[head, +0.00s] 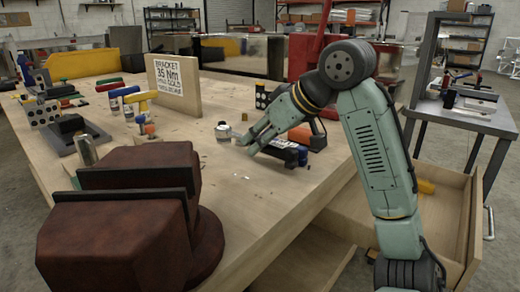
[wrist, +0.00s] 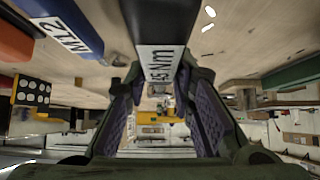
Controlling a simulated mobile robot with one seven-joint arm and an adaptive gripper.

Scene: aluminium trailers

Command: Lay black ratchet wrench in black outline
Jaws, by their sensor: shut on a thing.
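My gripper (head: 247,146) is low over the near right part of the wooden bench. In the wrist view its two fingers (wrist: 165,110) stand either side of a dark bar with a white label reading "45 Nm", which I take to be the black ratchet wrench (wrist: 158,28). The gripper is shut on it. Only part of the bar shows there, and its ends are hidden. In the head view I cannot pick the wrench out from the dark items by the gripper. I cannot make out the black outline in either view.
Beside the gripper are a black block (head: 283,152), a red-orange tool (head: 300,135) and a small tin (head: 223,131). A blue piece marked M12 (wrist: 72,28) is close in the wrist view. A brown vise (head: 120,225) stands at the front and a sign board (head: 174,88) behind. An open drawer (head: 440,215) is at right.

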